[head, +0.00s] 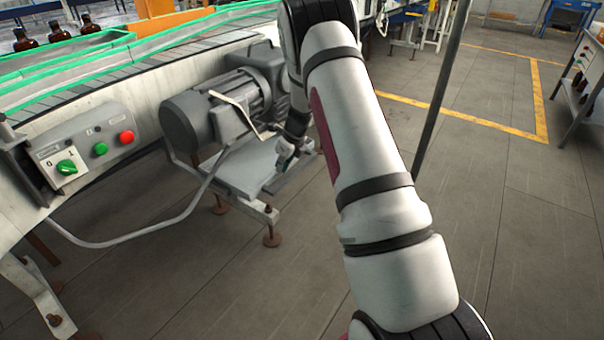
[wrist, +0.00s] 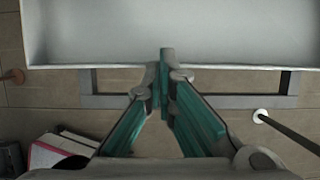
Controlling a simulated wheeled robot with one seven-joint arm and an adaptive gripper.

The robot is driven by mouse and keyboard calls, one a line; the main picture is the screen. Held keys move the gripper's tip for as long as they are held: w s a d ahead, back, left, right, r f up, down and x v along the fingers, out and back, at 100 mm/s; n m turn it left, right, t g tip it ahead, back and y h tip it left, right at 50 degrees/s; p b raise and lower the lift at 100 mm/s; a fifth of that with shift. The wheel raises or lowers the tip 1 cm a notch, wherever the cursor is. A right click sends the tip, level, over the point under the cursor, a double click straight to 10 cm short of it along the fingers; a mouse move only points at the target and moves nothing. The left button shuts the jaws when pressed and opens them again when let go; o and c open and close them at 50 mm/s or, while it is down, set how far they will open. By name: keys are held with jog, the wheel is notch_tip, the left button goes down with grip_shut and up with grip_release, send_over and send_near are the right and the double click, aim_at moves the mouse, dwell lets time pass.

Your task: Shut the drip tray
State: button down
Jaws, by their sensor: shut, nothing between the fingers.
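The drip tray (head: 240,168) is a pale grey, shallow tray low under the grey motor. In the wrist view the tray (wrist: 110,35) fills the top, with its raised near edge running across the picture. My gripper (head: 284,165) is at the tray's right side in the head view. In the wrist view my gripper (wrist: 165,58) is shut and empty, its teal fingertips together and overlapping the tray's near edge. I cannot tell whether they touch it. My arm hides part of the surroundings.
The motor (head: 220,105) stands above the tray beside the conveyor (head: 150,68). A control box (head: 85,148) and a bent grey pipe (head: 150,235) are at left. A dark pole (head: 440,95) rises right of my arm.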

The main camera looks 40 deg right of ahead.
send_over(265, 170)
jog(key=s, duration=0.2)
jog(key=shift+d+f+b, duration=0.1)
jog(key=shift+d+b, duration=0.3)
jog(key=shift+b, duration=0.05)
